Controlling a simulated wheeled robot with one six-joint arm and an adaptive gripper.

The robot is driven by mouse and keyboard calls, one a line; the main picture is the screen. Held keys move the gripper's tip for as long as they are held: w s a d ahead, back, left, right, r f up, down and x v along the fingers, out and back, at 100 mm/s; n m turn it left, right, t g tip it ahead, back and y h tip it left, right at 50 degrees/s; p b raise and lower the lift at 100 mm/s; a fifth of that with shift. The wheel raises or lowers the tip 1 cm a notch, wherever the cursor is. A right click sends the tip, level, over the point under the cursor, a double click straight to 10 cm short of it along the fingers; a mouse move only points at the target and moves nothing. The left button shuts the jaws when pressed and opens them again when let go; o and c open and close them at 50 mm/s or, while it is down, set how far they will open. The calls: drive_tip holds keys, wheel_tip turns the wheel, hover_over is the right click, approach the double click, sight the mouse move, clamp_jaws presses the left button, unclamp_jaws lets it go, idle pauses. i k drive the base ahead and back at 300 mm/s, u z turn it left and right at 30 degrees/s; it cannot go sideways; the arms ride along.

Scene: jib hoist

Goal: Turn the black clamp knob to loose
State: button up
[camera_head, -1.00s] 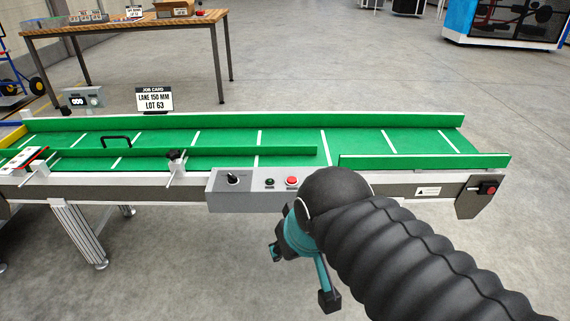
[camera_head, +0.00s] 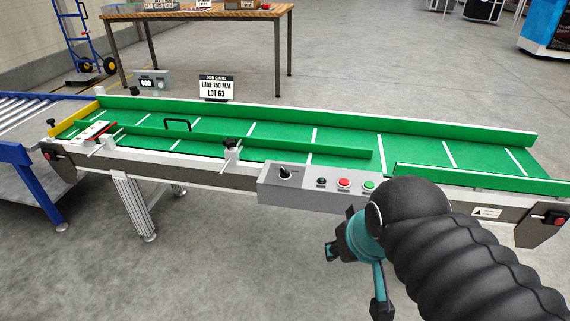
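A black clamp knob (camera_head: 231,142) sits on top of a white bracket at the near side of the green conveyor (camera_head: 430,153), about mid-left, by the inner guide rail (camera_head: 300,155). A second black knob (camera_head: 51,122) stands at the conveyor's left end. A red-and-black piece (camera_head: 105,135) lies near another bracket on the left; whether it includes a knob is unclear. My gripper (camera_head: 356,280) is in front of the conveyor, below the control box and right of the mid-left knob, well apart from it.
A grey control box (camera_head: 300,190) with a selector and several buttons juts from the conveyor's front. A job card (camera_head: 216,88) reading "LANE 150 MM LOT 63" and a small display (camera_head: 150,82) stand behind. A roller conveyor (camera_head: 30,112) is at left. The floor in front is clear.

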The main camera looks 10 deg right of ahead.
sight(230, 144)
drive_tip(key=k, duration=0.6)
drive_tip(key=u, duration=0.85)
drive_tip(key=i, duration=1.7)
drive_tip(key=z, duration=0.35)
